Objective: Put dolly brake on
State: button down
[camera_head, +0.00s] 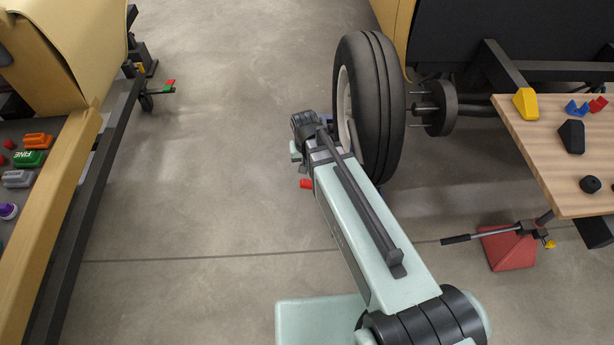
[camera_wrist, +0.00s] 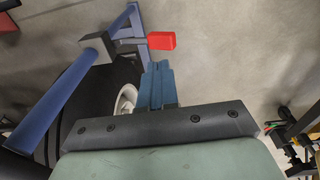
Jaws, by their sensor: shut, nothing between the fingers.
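The wheel dolly shows in the wrist view as a blue tube frame (camera_wrist: 62,98) with a grey joint block. In the head view my arm hides most of the dolly. The black tire (camera_head: 372,100) stands upright beside my wrist.
A wheel hub (camera_head: 436,107) sticks out right of the tire. A wooden table (camera_head: 545,150) with small blocks stands at the right, above a red wedge (camera_head: 508,248) and a black-handled lever. A tan-sided cart (camera_head: 50,220) stands at left. The concrete floor between is clear.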

notch_tip(320, 180, up, 4)
jog(key=w+m, duration=0.3)
jog(key=m, duration=1.5)
send_near(303, 182)
jog(key=shift+g+h, duration=0.4)
jog(key=f, duration=0.1)
jog(key=d+f, duration=0.1)
jog(key=f, duration=0.1)
jog(key=d+f, duration=0.1)
jog(key=f, duration=0.1)
jog(key=shift+w+d, duration=0.25)
jog(key=shift+w, duration=0.1)
jog(key=shift+a+f, duration=0.35)
jog(key=shift+f, duration=0.5)
jog(key=shift+a+f+h, duration=0.55)
jog(key=shift+f+h, duration=0.25)
jog(key=shift+f, duration=0.1)
jog(key=shift+a+f, duration=0.15)
jog(key=shift+f, duration=0.45)
